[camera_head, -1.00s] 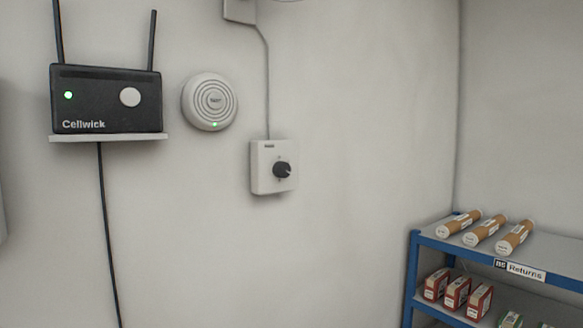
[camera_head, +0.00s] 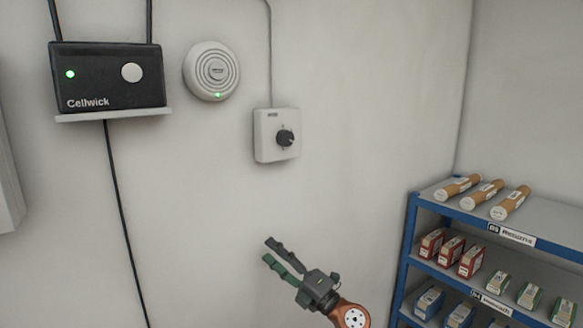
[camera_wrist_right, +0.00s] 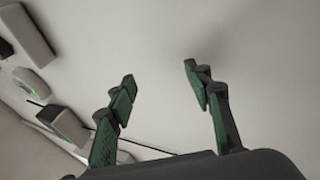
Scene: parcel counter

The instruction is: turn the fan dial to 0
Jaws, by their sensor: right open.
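The fan dial (camera_head: 285,138) is a dark round knob on a white square wall box (camera_head: 265,150), with a cable running up from it. The dial's setting is too small to read. My right gripper (camera_head: 270,252) is open and empty, below the box and apart from it, with green finger pads. In the right wrist view the open fingers (camera_wrist_right: 158,85) frame bare wall. My left gripper is not in view.
A black Cellwick router (camera_head: 108,78) stands on a small white wall shelf (camera_head: 112,114). A round white alarm (camera_head: 211,71) with a green light is beside it. A blue-framed shelf rack (camera_head: 409,235) holds tubes and boxes at right. The wall around the dial box is clear.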

